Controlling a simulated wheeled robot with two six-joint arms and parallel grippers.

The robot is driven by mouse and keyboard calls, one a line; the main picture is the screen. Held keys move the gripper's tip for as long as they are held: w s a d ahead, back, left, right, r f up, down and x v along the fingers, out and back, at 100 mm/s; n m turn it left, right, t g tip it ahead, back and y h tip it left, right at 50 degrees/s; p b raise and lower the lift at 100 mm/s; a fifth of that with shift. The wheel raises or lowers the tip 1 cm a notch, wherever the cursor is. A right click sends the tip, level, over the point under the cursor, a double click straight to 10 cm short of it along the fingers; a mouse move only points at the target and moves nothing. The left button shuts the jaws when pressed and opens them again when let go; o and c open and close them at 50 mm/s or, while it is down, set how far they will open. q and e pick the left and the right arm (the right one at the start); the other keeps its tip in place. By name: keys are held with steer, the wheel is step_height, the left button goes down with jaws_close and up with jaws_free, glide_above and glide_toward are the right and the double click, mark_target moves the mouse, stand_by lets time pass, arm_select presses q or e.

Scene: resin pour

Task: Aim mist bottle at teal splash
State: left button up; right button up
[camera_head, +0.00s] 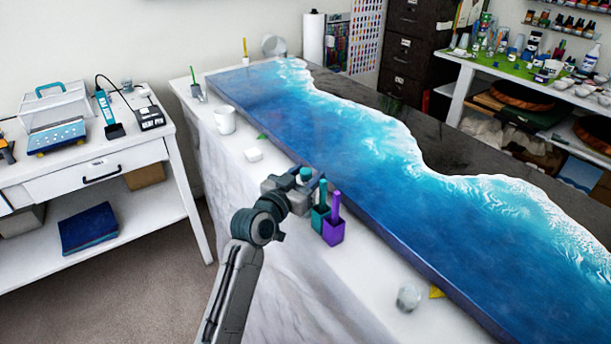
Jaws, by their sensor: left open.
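My left gripper (308,184) is open at the near long edge of the resin-covered table. A small teal-topped item (304,173) shows at its jaws; I cannot tell whether it lies between them, nor whether it is the mist bottle. No bottle that I can name with certainty as the mist bottle shows. The resin panel (320,150) has a blue, teal and white wave pattern; no separate teal splash stands out. A teal holder (320,218) and a purple holder (333,231), each with an upright stick, stand just right of my gripper. My right gripper is out of view.
A white mug (225,120) and a small white block (253,154) stand left of my gripper. A clear cup (408,297) and a yellow piece (436,292) lie near the front edge. A white side table (90,165) stands left, across a floor gap.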

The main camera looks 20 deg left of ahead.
arm_select(q)
steer(key=shift+r, duration=0.2)
steer(key=b+v, duration=0.2)
steer(key=v, duration=1)
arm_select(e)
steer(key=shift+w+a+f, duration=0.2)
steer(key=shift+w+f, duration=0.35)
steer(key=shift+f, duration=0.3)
arm_select(q)
steer(key=shift+f, duration=0.1)
